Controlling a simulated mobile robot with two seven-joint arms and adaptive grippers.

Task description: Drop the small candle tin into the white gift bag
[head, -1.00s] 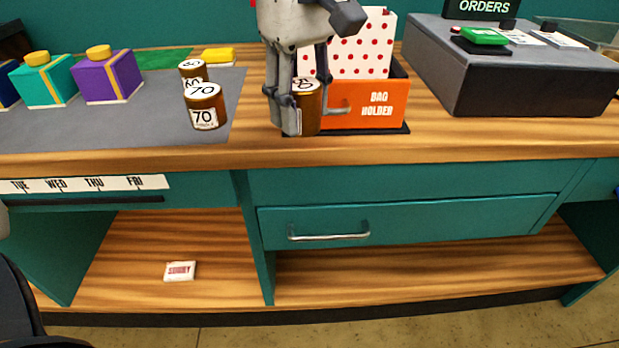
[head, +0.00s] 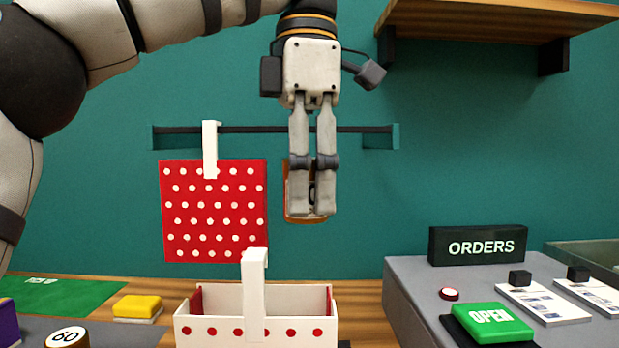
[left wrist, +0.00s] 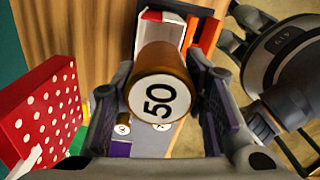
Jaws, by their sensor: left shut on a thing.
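In the head view the tin (head: 289,203) is mostly hidden behind the fingers. In the left wrist view its lid (left wrist: 158,97) faces the camera between the two fingers (left wrist: 158,110). The white gift bag (head: 215,332), with red dots and a white handle, stands open at the bottom of the head view. The tin hangs in the air higher than the bag's rim, right of its handle; its depth relative to the opening is unclear.
A red bag with white dots (head: 213,225) hangs from a dark wall rail (head: 350,129), left of my gripper. A grey counter (head: 410,295) with an ORDERS sign (head: 478,245) stands right. A yellow block (head: 137,307) and a tin marked 60 (head: 68,338) are at lower left.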

